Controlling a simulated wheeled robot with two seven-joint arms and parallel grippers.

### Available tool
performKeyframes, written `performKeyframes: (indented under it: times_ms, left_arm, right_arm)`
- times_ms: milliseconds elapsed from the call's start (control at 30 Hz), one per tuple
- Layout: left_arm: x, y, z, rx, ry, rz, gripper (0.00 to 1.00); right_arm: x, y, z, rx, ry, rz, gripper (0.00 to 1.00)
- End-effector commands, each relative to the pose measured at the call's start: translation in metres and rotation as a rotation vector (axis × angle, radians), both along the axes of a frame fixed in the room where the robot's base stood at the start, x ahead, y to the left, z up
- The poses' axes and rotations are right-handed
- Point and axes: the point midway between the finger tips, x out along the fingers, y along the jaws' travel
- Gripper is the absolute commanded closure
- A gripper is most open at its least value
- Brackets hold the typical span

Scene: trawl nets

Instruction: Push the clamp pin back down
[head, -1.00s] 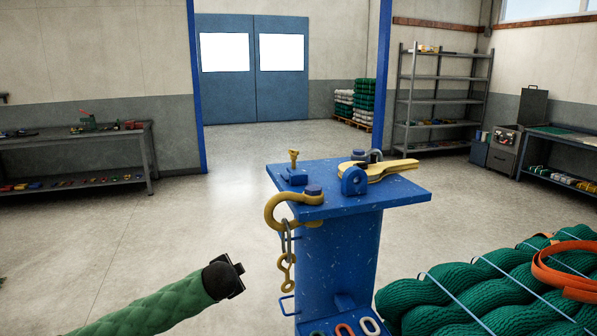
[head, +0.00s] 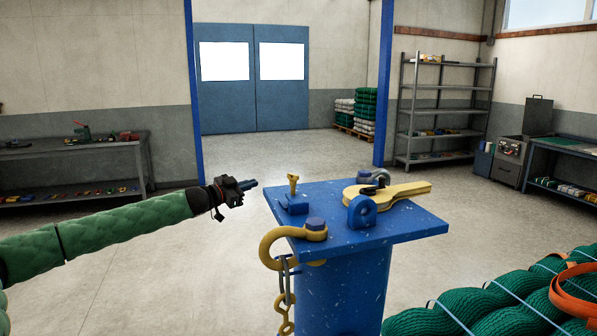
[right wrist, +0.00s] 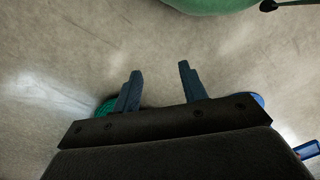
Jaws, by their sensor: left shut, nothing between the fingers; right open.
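A yellow pin (head: 293,182) with a flared head stands upright in a small blue block (head: 293,204) at the left of the blue stand top (head: 400,228). I take it as the clamp pin; how deep it sits I cannot tell. My left gripper (head: 253,183) is shut and empty, left of the pin at about its height in the picture, apart from it. In the right wrist view, my right gripper (right wrist: 159,70) is open and empty above the bare floor. It is not in the head view.
A yellow lever-like piece (head: 405,190) lies by a blue lug (head: 361,212) on the stand top. A yellow shackle (head: 275,245) with a chain (head: 286,300) hangs at the near left edge. Green netting (head: 480,305) with an orange strap (head: 570,295) lies at lower right.

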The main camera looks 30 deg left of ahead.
Motion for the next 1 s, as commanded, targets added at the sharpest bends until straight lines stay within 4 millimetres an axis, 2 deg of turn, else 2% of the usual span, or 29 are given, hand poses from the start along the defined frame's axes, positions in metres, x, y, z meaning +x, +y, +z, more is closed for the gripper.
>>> performKeyframes:
  times_ms: [133, 300, 467, 733, 1000]
  left_arm:
    - [-0.011, -0.014, 0.022, -0.178, -0.074, -0.179, 1.0]
    - [-0.032, -0.04, 0.045, -0.344, -0.12, -0.385, 1.0]
    - [-0.045, -0.052, 0.055, -0.44, -0.12, -0.495, 1.0]
    - [-0.041, -0.056, 0.059, -0.477, -0.101, -0.502, 1.0]
    - [-0.025, -0.069, 0.068, -0.475, -0.101, -0.502, 1.0]
  right_arm:
    - [0.0, 0.0, -0.012, 0.004, -0.027, -0.003, 0.58]
    - [0.009, 0.001, -0.012, 0.012, -0.075, -0.006, 0.58]
    - [0.013, 0.002, -0.012, 0.017, -0.098, -0.008, 0.58]
    - [0.011, 0.0, -0.021, 0.015, -0.099, -0.008, 0.58]
    - [0.003, -0.008, -0.055, 0.005, -0.108, -0.005, 0.58]
